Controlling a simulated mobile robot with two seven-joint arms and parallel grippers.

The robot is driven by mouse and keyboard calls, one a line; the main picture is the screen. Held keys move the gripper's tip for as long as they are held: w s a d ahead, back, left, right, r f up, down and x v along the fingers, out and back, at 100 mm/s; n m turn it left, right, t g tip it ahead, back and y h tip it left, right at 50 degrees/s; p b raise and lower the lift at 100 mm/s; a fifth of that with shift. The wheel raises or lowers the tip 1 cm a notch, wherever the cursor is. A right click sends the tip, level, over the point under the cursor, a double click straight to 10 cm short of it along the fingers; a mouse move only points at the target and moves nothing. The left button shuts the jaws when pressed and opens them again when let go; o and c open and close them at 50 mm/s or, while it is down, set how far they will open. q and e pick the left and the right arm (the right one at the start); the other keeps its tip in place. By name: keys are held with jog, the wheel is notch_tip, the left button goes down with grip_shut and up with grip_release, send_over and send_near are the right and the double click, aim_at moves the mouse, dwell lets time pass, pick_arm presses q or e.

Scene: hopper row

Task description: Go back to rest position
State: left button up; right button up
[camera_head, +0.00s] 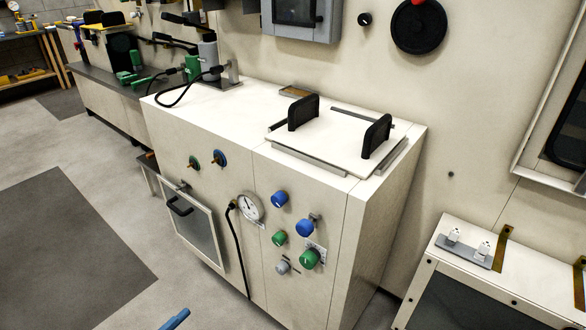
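Neither my left nor my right gripper can be made out in the head view. A small blue piece (175,320) pokes in at the bottom edge, and I cannot tell what it belongs to. A white cabinet (376,228) stands in the middle. On its top lies a flat white lid (335,137) with two upright black handles. No gripper touches the lid or the handles.
The cabinet front carries a round gauge (249,206), blue and green knobs, and a small framed door (192,233). A lower white unit (520,275) stands at the right. Open floor with a dark mat (65,255) lies at the left.

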pick_arm(q)
jog(key=s+d+r+n+g+y, duration=0.1)
jog(key=s+r+n+g+y, duration=0.2)
jog(key=s+n+g+y, duration=0.35)
jog(key=s+d+r+n+g+y, duration=0.1)
jog(key=s+r+n+g+y, duration=0.25)
jog(key=s+n, duration=0.55)
jog(key=w+d+r+t+h+p, duration=0.3)
jog(key=w+d+r+t+p, duration=0.3)
jog(key=p, duration=1)
notch_tip(320, 180, up, 4)
jog(key=shift+w+d+f+n+p, duration=0.1)
jog(key=shift+w+d+n+p, duration=0.2)
jog(key=shift+w+n, duration=0.25)
pick_arm(e)
jog(key=r+g, duration=0.1)
jog(key=w+r+g, duration=0.1)
jog(key=r+g, duration=0.1)
jog(key=shift+d+r+n+h, duration=0.15)
jog(key=shift+r+n+h, duration=0.1)
jog(key=shift+n+h, duration=0.15)
